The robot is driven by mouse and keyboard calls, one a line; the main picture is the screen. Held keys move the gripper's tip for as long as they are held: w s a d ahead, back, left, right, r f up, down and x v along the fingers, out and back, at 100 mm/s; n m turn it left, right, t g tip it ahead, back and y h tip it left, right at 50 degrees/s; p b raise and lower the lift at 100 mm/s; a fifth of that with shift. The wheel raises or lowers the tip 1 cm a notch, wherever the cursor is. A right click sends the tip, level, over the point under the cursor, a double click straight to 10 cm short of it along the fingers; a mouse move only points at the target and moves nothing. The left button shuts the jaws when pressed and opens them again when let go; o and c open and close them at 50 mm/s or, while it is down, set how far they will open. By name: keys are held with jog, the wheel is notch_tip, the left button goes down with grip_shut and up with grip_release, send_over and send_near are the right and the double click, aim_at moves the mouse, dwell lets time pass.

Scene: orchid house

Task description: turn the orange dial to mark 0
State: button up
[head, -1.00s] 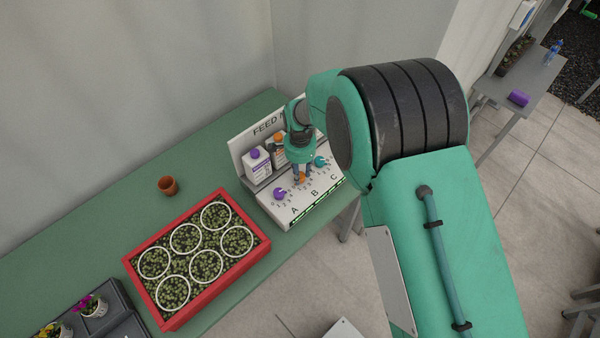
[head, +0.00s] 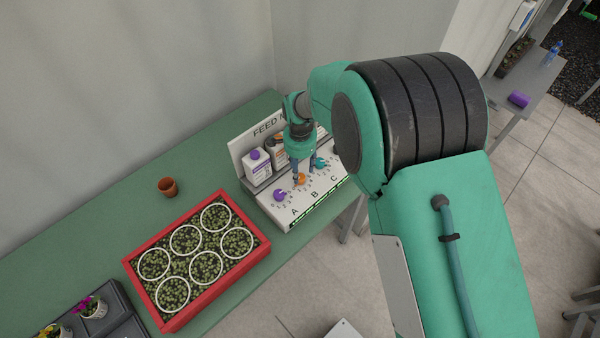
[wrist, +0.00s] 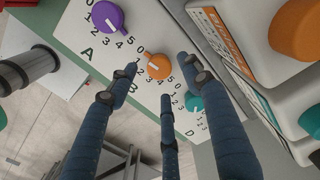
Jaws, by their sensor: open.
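The orange dial (head: 301,179) sits in the middle of the feed panel (head: 272,206), above the letter B. In the wrist view the orange dial (wrist: 158,67) shows between my spread fingers, its white line pointing to the upper left, seemingly near the 0; the exact reading is hard to tell. My gripper (wrist: 160,78) is open and empty, with its fingers apart from the dial. In the head view my gripper (head: 298,170) hangs just above and behind the dial.
A purple dial (head: 280,194) and a teal dial (head: 319,163) flank the orange one closely. Bottles (head: 257,164) stand at the panel's back. A red tray (head: 262,243) of plants and a small terracotta pot (head: 168,187) stand to the left on the green bench.

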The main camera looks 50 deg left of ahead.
aim_at(301, 176)
notch_tip(301, 176, up, 9)
dwell(0.4)
jog(key=shift+f, duration=0.1)
dwell(0.4)
jog(key=w+d+r+y, duration=0.1)
jog(key=w+d+r, duration=0.8)
jog(key=d+r, duration=0.4)
jog(key=w+d+r+t+b, duration=0.15)
jog(key=d+r, duration=0.35)
jog(key=d, duration=0.5)
jog(key=w+d+r+t, duration=0.15)
jog(key=d+r, duration=0.35)
jog(key=d, duration=0.6)
jog(key=s+d+r+b, duration=0.1)
jog(key=s+d+r, duration=0.2)
jog(key=d, duration=0.7)
jog(key=s+d+r, duration=0.3)
jog(key=s+d, duration=0.1)
jog(key=d, duration=0.6)
jog(key=s+d+f+t+h+b, duration=0.1)
jog(key=s+d+t, duration=0.1)
jog(key=s+d, duration=0.9)
jog(key=shift+s+d+f+t, duration=0.2)
jog(key=shift+s+d+t, duration=0.15)
jog(key=shift+d, duration=0.5)
